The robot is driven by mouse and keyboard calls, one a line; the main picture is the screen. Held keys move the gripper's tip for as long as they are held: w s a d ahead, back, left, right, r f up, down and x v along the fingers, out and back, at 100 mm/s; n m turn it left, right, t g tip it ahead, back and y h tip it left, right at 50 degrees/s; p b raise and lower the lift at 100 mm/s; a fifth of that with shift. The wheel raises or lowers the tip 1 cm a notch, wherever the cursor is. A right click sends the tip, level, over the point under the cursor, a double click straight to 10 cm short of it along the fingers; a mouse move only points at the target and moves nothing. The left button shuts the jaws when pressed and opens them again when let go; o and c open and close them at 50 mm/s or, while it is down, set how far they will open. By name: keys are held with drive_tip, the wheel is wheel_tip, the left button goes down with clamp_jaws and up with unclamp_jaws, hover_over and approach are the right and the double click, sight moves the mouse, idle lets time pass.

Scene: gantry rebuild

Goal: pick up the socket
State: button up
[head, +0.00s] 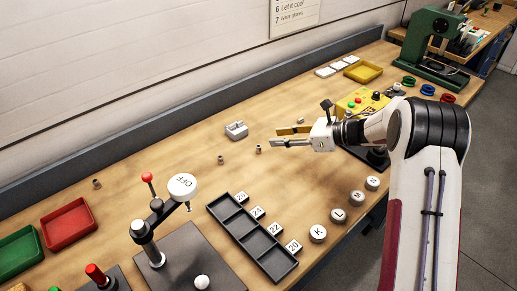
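Several small metal cylinders that look like sockets stand on the wooden bench. One socket (259,148) is just left of my gripper's fingertips. Another socket (221,159) is farther left, one (96,183) is near the red tray, and a small one (300,121) is behind my gripper. My gripper (276,137) reaches in from the right, its two fingers apart and nothing visible between them. I cannot tell its exact height above the bench. A dark tray (262,239) with compartments and tags 26, 24, 22 and 20 is in front and looks empty.
A grey block (236,130) lies behind the sockets. Red (69,223) and green (17,252) trays are at left. Lettered round knobs (338,215) line the front edge. The middle bench is mostly clear.

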sight(258, 152)
drive_tip(key=shift+s+a+f+n+g, duration=0.15)
drive_tip(key=shift+s+f+n+g, duration=0.5)
drive_tip(key=shift+f, duration=0.3)
drive_tip(key=shift+y, duration=0.3)
drive_tip(key=shift+x, duration=1.3)
drive_tip(key=shift+x, duration=2.6)
drive_tip(key=shift+f, duration=0.15)
drive_tip(key=shift+c, duration=0.5)
clamp_jaws()
